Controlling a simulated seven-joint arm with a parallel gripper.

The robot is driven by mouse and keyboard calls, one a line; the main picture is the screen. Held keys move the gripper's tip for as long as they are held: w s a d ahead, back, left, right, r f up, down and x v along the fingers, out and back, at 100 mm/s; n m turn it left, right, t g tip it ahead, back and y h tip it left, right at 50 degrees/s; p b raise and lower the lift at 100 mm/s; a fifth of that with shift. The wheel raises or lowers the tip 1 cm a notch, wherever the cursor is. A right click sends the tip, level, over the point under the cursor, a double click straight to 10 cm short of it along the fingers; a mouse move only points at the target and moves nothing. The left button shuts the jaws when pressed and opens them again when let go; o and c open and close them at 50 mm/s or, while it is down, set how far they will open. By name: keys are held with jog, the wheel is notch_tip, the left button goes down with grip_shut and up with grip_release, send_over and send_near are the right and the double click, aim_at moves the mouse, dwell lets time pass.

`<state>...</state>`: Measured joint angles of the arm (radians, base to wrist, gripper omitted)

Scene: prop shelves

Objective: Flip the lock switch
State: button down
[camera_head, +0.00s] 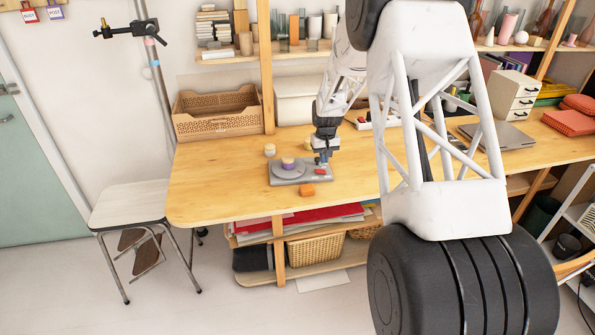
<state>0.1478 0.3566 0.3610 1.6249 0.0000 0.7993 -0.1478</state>
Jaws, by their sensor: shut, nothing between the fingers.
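A grey flat device (283,182) lies on the wooden table near its front left. It carries a round grey disc (288,172) with a small purple and tan piece (288,162) on top. A small red part (320,171) shows at the device's right side and may be the lock switch; it is too small to tell its position. My gripper (322,161) points down just above this right side, shut and empty. I cannot tell whether the fingertips touch the red part.
An orange block (307,190) lies in front of the device, and a small tan-topped jar (269,150) stands behind it. A brown crate (215,114) and a white bin (297,101) stand at the back. The table's left part is clear. My arm hides part of the right side.

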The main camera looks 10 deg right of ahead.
jog(key=shift+r, duration=1.45)
jog(key=shift+r, duration=0.1)
jog(key=shift+s+r, duration=0.2)
jog(key=s+a+r+t, duration=0.1)
jog(key=s+a+r, duration=0.3)
jog(key=s+r, duration=0.7)
jog(key=s+a+r, duration=0.4)
jog(key=s+r, duration=0.5)
jog(key=s, duration=0.4)
jog(key=s+a+r, duration=0.1)
jog(key=s+a, duration=0.1)
jog(key=s, duration=1.3)
jog(key=s+a+t, duration=0.1)
jog(key=s+a, duration=0.1)
jog(key=s, duration=1.4)
jog(key=shift+r+t, duration=0.3)
jog(key=shift+r, duration=0.1)
jog(key=shift+a, duration=0.1)
